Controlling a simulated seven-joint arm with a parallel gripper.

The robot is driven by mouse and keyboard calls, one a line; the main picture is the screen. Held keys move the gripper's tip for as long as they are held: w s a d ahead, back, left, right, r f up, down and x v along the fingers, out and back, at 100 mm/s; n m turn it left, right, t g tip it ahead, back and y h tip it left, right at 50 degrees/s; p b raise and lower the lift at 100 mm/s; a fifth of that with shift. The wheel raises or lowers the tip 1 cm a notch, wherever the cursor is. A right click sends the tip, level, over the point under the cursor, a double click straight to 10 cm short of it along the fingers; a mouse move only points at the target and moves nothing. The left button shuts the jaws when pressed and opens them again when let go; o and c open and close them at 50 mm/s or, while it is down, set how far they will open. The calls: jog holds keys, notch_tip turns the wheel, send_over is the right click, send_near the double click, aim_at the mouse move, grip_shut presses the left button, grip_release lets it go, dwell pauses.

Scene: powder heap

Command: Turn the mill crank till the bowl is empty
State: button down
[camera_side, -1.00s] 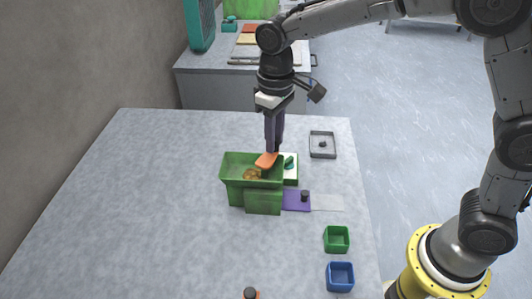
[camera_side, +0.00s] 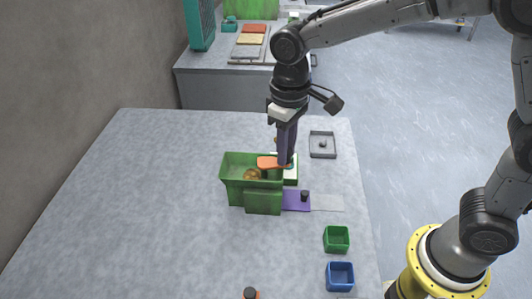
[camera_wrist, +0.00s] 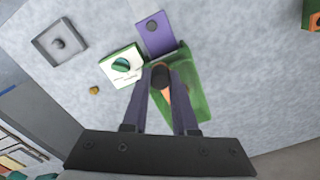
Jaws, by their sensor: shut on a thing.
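The green mill (camera_side: 262,200) stands on the grey table, with an open bowl (camera_side: 228,163) on top. Some brownish-yellow stuff (camera_side: 252,174) lies in the bowl. The orange crank (camera_side: 267,162) lies across the bowl's right side; it also shows in the wrist view (camera_wrist: 163,97). My gripper (camera_side: 286,162) points down at the bowl's right rim and is shut on the crank's dark knob (camera_wrist: 160,76), between its two fingers in the wrist view. The fingers hide the knob in the side view.
A white plate with a green knob (camera_wrist: 122,65) is beside the mill. A purple slide (camera_side: 296,200) sticks out at its right. A grey tray (camera_side: 322,145), a green box (camera_side: 336,239) and a blue box (camera_side: 340,276) stand to the right. The table's left is clear.

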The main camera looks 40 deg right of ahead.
jog(key=shift+s+a, duration=0.35)
jog(key=shift+a, duration=0.1)
jog(key=shift+s+a, duration=0.4)
jog(key=shift+a, duration=1.4)
jog(key=shift+w+a+r, duration=0.1)
jog(key=shift+w+a, duration=0.25)
jog(key=shift+a, duration=0.5)
jog(key=shift+w+a, duration=0.6)
jog(key=shift+w, duration=0.05)
